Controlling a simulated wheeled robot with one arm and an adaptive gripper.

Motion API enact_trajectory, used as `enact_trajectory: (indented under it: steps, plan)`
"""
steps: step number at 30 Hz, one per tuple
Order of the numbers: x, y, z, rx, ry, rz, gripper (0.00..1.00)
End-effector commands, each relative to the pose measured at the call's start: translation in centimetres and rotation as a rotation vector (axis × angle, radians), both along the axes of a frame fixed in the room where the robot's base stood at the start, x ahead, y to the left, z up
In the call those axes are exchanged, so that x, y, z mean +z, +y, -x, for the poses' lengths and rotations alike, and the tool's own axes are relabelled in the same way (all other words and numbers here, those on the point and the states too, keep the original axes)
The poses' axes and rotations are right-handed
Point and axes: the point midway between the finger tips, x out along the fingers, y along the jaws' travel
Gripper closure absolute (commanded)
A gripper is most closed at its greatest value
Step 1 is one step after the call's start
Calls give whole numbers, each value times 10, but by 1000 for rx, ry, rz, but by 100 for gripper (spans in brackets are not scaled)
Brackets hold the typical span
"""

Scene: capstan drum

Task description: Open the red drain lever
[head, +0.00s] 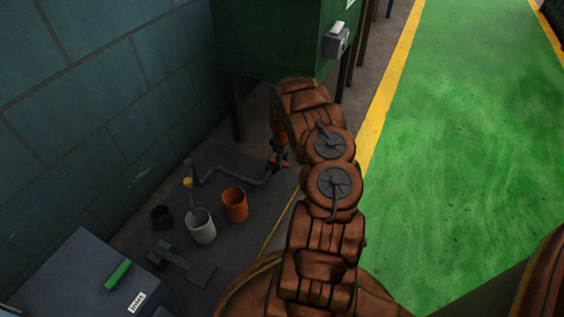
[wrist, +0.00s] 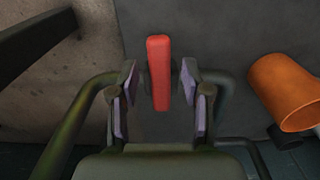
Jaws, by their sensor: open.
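The red drain lever (head: 280,162) shows at the end of a bent grey pipe (head: 240,179) low over the floor in the head view. In the wrist view the lever (wrist: 158,72) is a red upright bar in the middle of the picture. My gripper (wrist: 158,78) is open, with one finger left of the lever and one right of it. Gaps show on both sides, and neither finger appears to touch it. I cannot tell how deep the lever sits between the fingers. In the head view my arm hides most of the gripper.
An orange cup (head: 235,204), a pale grey cup (head: 201,228) and a black cup (head: 162,217) stand left of my arm. A green cabinet (head: 265,40) on legs stands behind. A grey box (head: 70,285) is at lower left. The green floor lane (head: 470,150) at right is clear.

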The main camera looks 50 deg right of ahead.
Motion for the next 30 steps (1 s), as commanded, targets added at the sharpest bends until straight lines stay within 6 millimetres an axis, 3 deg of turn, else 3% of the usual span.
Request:
enact_trajectory:
  steps: [2,16,30]
  plan:
    - [0,0,0,0,0,0,52]
    - [0,0,0,0,0,0,100]
    - [1,0,0,-1,0,0,100]
